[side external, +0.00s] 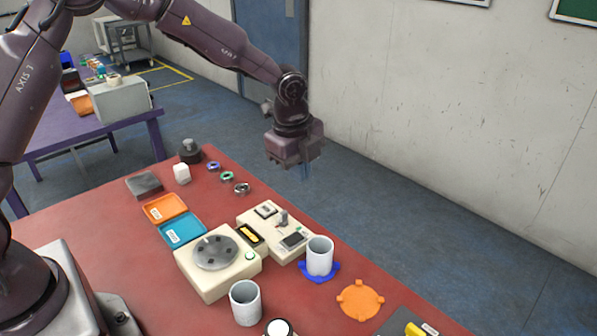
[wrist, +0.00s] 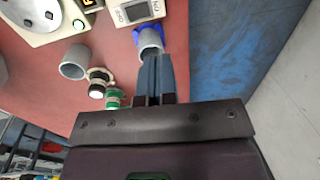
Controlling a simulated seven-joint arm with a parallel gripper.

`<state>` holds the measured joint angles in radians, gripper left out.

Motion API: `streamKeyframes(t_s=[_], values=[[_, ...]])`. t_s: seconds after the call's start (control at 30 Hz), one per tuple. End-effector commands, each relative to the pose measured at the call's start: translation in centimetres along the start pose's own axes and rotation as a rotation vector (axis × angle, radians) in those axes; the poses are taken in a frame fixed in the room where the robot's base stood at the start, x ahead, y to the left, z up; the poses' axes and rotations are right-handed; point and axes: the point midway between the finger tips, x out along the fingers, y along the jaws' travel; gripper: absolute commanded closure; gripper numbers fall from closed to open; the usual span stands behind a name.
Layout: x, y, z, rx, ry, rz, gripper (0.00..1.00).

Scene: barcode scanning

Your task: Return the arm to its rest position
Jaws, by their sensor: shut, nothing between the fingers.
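My gripper (side external: 304,172) hangs in the air beyond the far edge of the red table (side external: 95,245), well above the table top. Its fingers point down and are shut with nothing between them. In the wrist view the shut fingers (wrist: 157,72) show as two dark blue-grey bars side by side. A grey cup (side external: 320,256) stands upright on a blue base (side external: 319,276). A second grey cup (side external: 245,303) stands on the table in front of the turntable device (side external: 215,262). No object is touching my gripper.
A beige device with a display (side external: 275,232) stands beside the turntable device. Orange (side external: 165,207) and teal (side external: 182,230) trays lie to the left. An orange disc (side external: 360,300) lies near the right. A white wall (side external: 440,110) stands behind; the air around my gripper is clear.

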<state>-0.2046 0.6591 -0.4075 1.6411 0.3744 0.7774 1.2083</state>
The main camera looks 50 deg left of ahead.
Motion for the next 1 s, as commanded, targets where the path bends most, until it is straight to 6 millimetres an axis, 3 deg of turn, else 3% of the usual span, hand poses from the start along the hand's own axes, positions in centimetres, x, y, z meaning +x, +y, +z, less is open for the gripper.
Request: streamKeyframes(t_s=[0.2, 0.37, 0.67, 1.0], values=[[0.1, 0.2, 0.0, -0.101, 0.001, 0.008, 1.00], [0.5, 3.2, 0.4, -0.350, -0.018, 0.086, 1.00], [-6.3, 9.3, 2.5, -0.859, -0.100, 0.055, 1.00], [-14.9, 18.2, 4.2, -1.403, -0.026, -0.093, 1.00]])
